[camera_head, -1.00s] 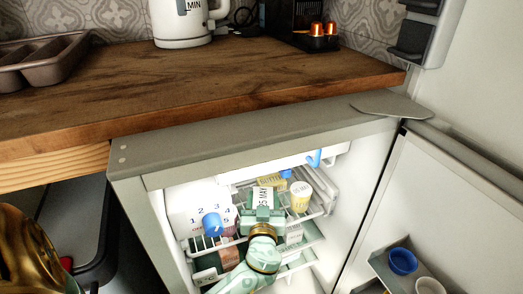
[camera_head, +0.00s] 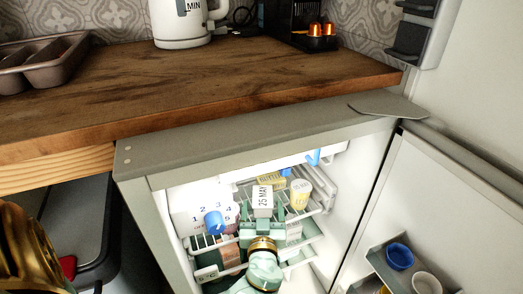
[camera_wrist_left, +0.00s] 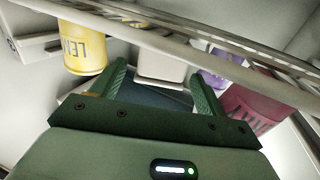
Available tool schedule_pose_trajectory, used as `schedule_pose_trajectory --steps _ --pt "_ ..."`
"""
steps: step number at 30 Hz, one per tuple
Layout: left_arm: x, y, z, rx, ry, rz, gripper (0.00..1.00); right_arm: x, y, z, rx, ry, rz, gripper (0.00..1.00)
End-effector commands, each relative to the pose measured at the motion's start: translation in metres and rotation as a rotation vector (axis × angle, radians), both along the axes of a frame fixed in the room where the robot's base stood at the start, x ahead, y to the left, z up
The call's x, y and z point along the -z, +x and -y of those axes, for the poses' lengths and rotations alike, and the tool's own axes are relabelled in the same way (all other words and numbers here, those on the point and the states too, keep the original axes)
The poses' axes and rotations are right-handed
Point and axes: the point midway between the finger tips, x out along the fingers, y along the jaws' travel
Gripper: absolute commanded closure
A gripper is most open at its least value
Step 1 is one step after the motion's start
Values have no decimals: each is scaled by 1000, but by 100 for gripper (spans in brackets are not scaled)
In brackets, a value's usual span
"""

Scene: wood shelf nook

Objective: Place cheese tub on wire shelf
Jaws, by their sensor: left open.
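A white tub (camera_head: 263,201) marked "25 MAY", which looks like the cheese tub, sits upright on the wire shelf (camera_head: 203,242) inside the open fridge. It also shows, pale and partly seen, beyond the fingers in the left wrist view (camera_wrist_left: 160,68). My left gripper (camera_head: 262,226) is open just in front of the tub, a finger towards either side, with a gap showing between the tub and the palm. Its green fingers are spread and empty in the left wrist view (camera_wrist_left: 160,84). My right gripper is not in view.
A yellow-and-white can (camera_head: 300,194) stands right, with a yellow box (camera_head: 271,180) behind. The fridge door (camera_head: 440,200) is open at right; the wooden counter (camera_head: 200,85) lies above.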

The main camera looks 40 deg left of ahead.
Motion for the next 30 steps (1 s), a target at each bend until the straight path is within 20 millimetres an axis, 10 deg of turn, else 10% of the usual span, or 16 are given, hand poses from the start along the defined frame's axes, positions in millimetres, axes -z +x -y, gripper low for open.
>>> schedule_pose_trajectory --steps 10,30 --pt "-2 -48 48 0 -1 1 26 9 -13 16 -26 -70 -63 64" --pt "-1 -54 54 0 1 1 26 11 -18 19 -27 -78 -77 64"
